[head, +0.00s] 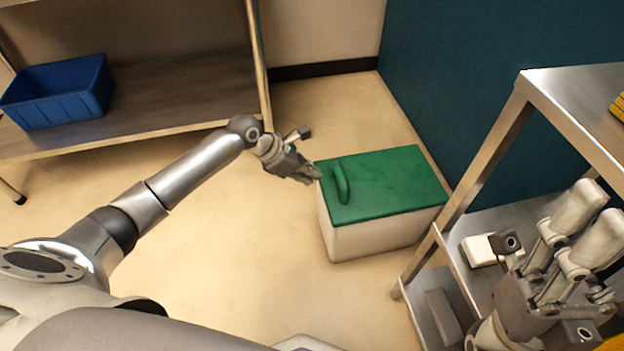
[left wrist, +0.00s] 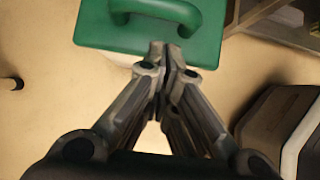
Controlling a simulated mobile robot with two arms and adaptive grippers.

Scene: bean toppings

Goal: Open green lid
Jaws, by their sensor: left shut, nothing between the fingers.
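A green lid (head: 387,184) lies flat on a white box (head: 372,238) on the floor, and it looks closed. A raised green handle (head: 341,184) stands on the lid near its left edge. My left gripper (head: 316,173) is shut and empty at the lid's left edge, a little left of the handle. In the left wrist view, the shut fingertips (left wrist: 168,46) overlap the near edge of the lid (left wrist: 205,48), with the handle (left wrist: 155,8) beyond them. I cannot tell whether they touch the lid. My right gripper (head: 560,255) is at the lower right, its finger state unclear.
A metal shelf (head: 570,85) stands close to the right of the box. A blue bin (head: 58,92) sits on another shelf (head: 170,92) at the left. A teal panel (head: 480,80) is behind the box. The floor left of the box is clear.

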